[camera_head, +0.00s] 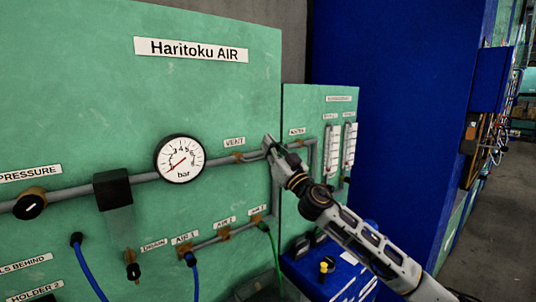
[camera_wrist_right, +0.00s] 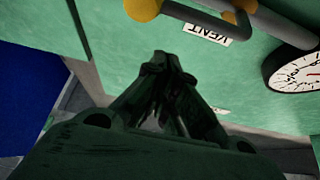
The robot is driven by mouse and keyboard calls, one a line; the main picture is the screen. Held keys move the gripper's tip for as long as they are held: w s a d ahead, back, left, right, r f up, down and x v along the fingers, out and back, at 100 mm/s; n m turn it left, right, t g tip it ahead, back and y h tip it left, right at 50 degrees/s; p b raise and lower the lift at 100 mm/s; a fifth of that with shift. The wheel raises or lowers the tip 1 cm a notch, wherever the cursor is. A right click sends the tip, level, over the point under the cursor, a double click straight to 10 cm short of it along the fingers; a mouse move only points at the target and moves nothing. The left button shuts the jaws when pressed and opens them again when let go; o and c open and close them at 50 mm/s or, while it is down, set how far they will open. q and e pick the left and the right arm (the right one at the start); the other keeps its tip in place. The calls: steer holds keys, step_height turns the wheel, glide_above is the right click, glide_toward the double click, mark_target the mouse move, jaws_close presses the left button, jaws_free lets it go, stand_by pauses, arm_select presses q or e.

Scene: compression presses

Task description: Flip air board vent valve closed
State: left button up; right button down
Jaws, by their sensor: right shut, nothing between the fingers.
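The green board titled "Haritoku AIR" (camera_head: 195,48) fills the left and middle of the head view. A "VENT" label (camera_head: 234,142) sits above a grey pipe with a small brass fitting (camera_head: 238,157). My right gripper (camera_head: 268,145) is shut and empty, just right of the label and in front of the pipe, hiding part of it. In the right wrist view the gripper (camera_wrist_right: 168,60) points toward the upside-down "VENT" label (camera_wrist_right: 208,34). Brass and grey valve or pipe parts (camera_wrist_right: 205,18) lie beyond the fingertips. I cannot tell the valve handle's position. My left gripper is out of view.
A round pressure gauge (camera_head: 180,158) sits left of the label, also in the right wrist view (camera_wrist_right: 297,70). A smaller green panel with flow tubes (camera_head: 349,145) and a blue wall (camera_head: 410,90) are at right. Blue and green hoses hang below. Open floor (camera_head: 495,210) lies far right.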

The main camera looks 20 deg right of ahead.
mark_target(258, 158)
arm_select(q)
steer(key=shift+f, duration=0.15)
arm_select(e)
steer(key=shift+w+a+f, duration=0.1)
steer(key=shift+w+f, duration=0.05)
steer(key=shift+f, duration=0.6)
steer(key=shift+w+f, duration=0.1)
steer(key=shift+f, duration=0.65)
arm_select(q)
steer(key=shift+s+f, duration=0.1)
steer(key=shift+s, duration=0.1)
arm_select(e)
steer(key=shift+w+f+m, duration=0.1)
steer(key=shift+f+m, duration=0.05)
steer(key=shift+m, duration=0.15)
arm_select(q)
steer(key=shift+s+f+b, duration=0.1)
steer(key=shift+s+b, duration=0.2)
arm_select(e)
steer(key=shift+m+h, duration=0.3)
steer(key=shift+h, duration=0.1)
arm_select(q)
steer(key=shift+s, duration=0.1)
arm_select(e)
steer(key=shift+f, duration=0.1)
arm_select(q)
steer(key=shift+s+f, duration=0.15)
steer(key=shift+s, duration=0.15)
arm_select(e)
steer(key=shift+m, duration=0.4)
